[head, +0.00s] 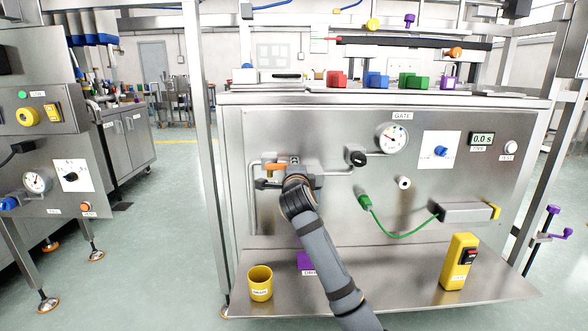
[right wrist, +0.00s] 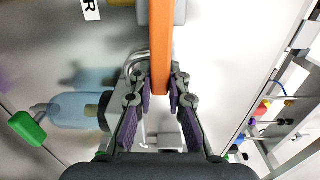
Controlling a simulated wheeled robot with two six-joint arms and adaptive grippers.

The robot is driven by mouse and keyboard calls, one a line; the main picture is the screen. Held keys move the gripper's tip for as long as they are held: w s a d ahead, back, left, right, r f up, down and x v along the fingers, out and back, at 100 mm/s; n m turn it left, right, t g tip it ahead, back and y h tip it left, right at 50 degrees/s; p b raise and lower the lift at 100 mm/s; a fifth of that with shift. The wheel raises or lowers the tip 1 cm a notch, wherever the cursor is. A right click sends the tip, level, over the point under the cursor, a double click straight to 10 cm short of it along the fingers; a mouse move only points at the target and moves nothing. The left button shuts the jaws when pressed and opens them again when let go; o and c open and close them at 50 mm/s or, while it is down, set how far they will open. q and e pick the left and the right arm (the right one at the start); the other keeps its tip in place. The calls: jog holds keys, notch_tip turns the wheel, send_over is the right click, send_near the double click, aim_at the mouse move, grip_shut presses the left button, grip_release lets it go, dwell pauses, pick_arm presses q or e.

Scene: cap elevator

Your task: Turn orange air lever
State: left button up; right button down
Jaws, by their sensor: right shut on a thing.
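The orange air lever (head: 275,167) sits on the left part of the steel panel, mostly clear of my arm in the head view. In the right wrist view the orange lever (right wrist: 161,45) is a long bar running down from the top edge, its lower end between the finger pads. My right gripper (right wrist: 160,88) is shut on that end, one finger on each side. In the head view my right arm reaches up from the bottom and partly hides the lever's mount. My left gripper is in neither view.
A black knob (head: 357,157), a gauge (head: 392,138) and a green hose plug (head: 365,202) are on the panel to the right. A yellow cup (head: 260,283) and a yellow handheld device (head: 459,262) stand on the lower shelf. A purple block (head: 305,261) is beside my arm.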

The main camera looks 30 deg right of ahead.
jog(key=c, duration=1.3)
grip_release()
jog(key=v, duration=1.2)
jog(key=shift+s, duration=0.1)
jog(key=shift+d, duration=0.1)
